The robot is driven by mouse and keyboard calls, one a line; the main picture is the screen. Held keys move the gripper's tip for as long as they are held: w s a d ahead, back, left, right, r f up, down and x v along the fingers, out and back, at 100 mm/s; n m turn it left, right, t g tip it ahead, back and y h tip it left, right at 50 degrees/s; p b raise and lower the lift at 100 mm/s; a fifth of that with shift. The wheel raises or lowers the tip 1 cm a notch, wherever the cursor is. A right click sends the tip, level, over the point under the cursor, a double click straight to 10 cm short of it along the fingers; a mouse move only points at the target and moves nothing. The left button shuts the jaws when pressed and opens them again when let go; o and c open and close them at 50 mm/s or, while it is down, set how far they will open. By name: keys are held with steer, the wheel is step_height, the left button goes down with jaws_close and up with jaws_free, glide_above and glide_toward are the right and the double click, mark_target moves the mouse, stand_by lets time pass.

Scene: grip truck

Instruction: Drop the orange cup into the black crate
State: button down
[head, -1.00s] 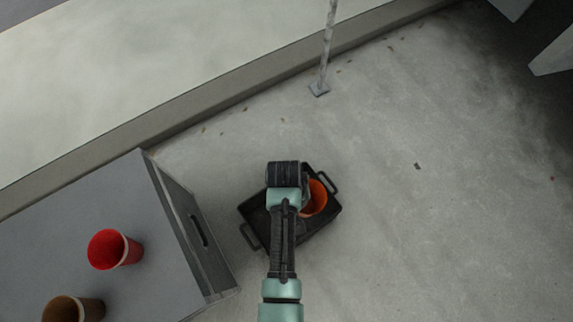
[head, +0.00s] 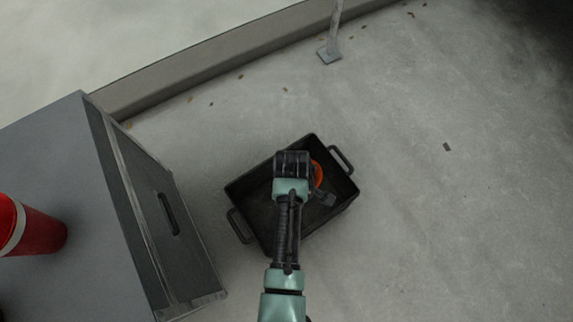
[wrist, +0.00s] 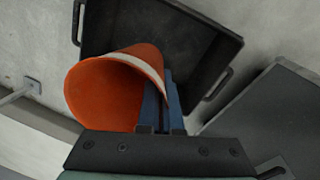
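The orange cup (wrist: 105,95) has a pale band and lies tilted, its open mouth toward the wrist camera. My gripper (wrist: 168,80) has its blue fingers close together at the cup's wall and looks shut on it. In the head view the cup (head: 318,173) is mostly hidden by my arm and appears over the right part of the black crate. The crate (head: 252,196) stands on the floor with a handle at each end; it also shows behind the cup in the wrist view (wrist: 205,65). How high the cup is above the crate floor is hard to tell.
A grey box (head: 60,150) with a slot handle stands left of the crate, with a red cup (head: 38,232) on top. A low ledge (head: 200,60) runs behind, with a metal post (head: 330,53) near it. The floor right of the crate is clear.

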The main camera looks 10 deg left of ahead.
step_height(320, 180, down, 16)
steer(key=w+n+b, duration=0.1)
steer(key=n+b, duration=0.2)
steer(key=b, duration=1.1)
steer(key=shift+r, duration=0.25)
steer(key=shift+a, duration=0.1)
steer(key=c, duration=1)
jaws_free()
step_height(320, 180, up, 13)
steer(key=s+p, duration=0.1)
steer(key=p, duration=0.7)
steer(key=shift+s+a+p, duration=0.2)
steer(key=shift+s+p, duration=0.05)
steer(key=shift+p, duration=0.15)
